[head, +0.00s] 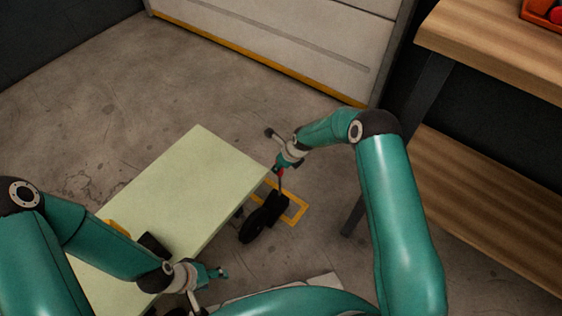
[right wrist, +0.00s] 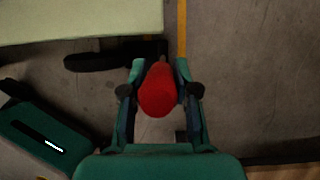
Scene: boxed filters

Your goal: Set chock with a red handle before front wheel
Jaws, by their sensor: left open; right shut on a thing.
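The chock (head: 278,202) is a dark block with a thin upright handle whose end is red (right wrist: 157,92). My right gripper (head: 279,168) is shut on the red handle; in the right wrist view the red end sits between both fingers (right wrist: 158,85). The chock stands beside the black front wheel (head: 253,227) of the pale green cart (head: 190,165). The wheel also shows in the right wrist view (right wrist: 95,61). I cannot tell whether chock and wheel touch. My left gripper (head: 208,286) is open and empty near the cart's near edge.
A wooden workbench (head: 495,50) with a dark leg (head: 352,215) stands at the right. A dark object (head: 153,244) lies on the cart top. A pale shutter door (head: 290,40) is behind; floor before it is clear.

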